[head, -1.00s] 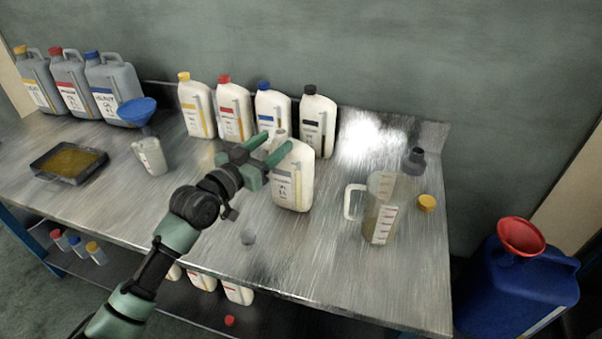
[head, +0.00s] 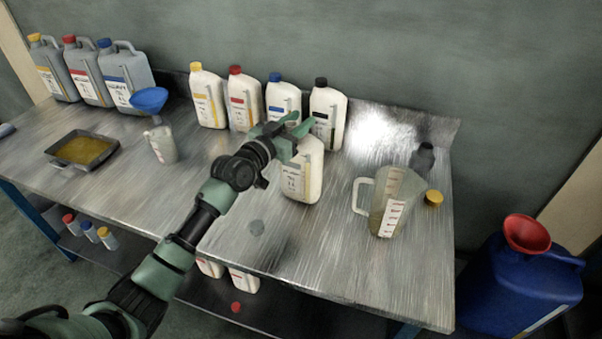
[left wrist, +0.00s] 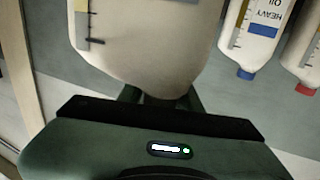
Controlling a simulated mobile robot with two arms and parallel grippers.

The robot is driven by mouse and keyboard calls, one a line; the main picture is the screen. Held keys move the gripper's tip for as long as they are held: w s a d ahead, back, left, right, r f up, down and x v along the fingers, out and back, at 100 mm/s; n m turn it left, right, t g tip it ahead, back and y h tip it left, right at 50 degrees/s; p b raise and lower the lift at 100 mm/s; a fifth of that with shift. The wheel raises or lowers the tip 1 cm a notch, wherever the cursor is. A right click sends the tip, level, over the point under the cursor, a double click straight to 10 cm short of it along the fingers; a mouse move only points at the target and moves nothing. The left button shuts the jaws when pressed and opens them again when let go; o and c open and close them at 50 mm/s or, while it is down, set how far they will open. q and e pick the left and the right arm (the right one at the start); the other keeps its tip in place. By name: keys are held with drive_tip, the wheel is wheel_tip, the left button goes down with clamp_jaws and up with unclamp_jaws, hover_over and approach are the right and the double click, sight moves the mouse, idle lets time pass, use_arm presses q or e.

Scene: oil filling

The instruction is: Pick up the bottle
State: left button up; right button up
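The bottle (head: 302,176) is a white oil bottle with a printed label and no cap to be seen. It stands upright on the metal bench, in front of the black-capped bottle. My left gripper (head: 304,122) is at its top, with a finger on each side of the neck, and looks shut on it. The neck is mostly hidden by the fingers. In the left wrist view the bottle (left wrist: 150,40) fills the top middle, upside down, with the dark green fingers (left wrist: 160,98) at its neck end. My right gripper is in neither view.
Capped white bottles (head: 283,100) stand in a row behind. A measuring jug (head: 390,205) and a yellow cap (head: 433,198) are to the right. A tray (head: 82,150) and a blue funnel (head: 149,100) are to the left. The front right of the bench is clear.

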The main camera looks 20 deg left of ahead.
use_arm(q)
clamp_jaws()
drive_tip(key=shift+f, duration=0.25)
idle(0.8)
drive_tip(key=shift+r, duration=0.2)
